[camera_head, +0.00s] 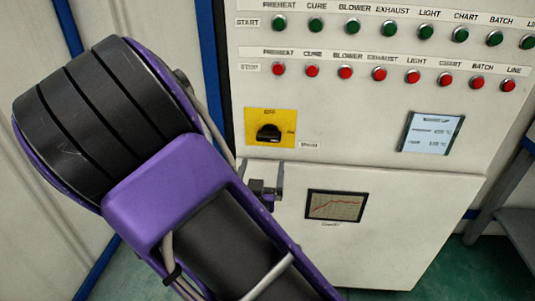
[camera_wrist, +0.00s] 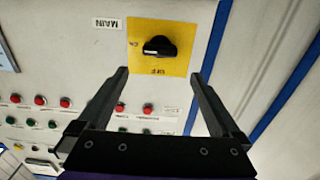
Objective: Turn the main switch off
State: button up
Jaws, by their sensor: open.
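The main switch is a black rotary knob (camera_head: 268,132) on a yellow plate (camera_head: 285,115) on the cabinet front. Its handle lies about level, in line with the ON mark at the right; OFF is printed at the top. In the wrist view the scene is upside down, with the knob (camera_wrist: 158,46) on the yellow plate (camera_wrist: 177,65). My gripper (camera_wrist: 159,75) is open and empty. Its two fingers are spread, one to each side below the knob in the picture, apart from it.
Rows of green START buttons (camera_head: 389,30) and red STOP buttons (camera_head: 379,74) sit above the switch. A pale display (camera_head: 430,133) is to its right and a chart screen (camera_head: 335,206) below. A MAIN label (camera_wrist: 107,23) is beside the plate. A grey table (camera_head: 500,207) stands at right.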

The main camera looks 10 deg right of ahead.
aim_at(268, 140)
jog(key=x, duration=1.1)
jog(key=shift+w, duration=0.2)
jog(key=c, duration=1.1)
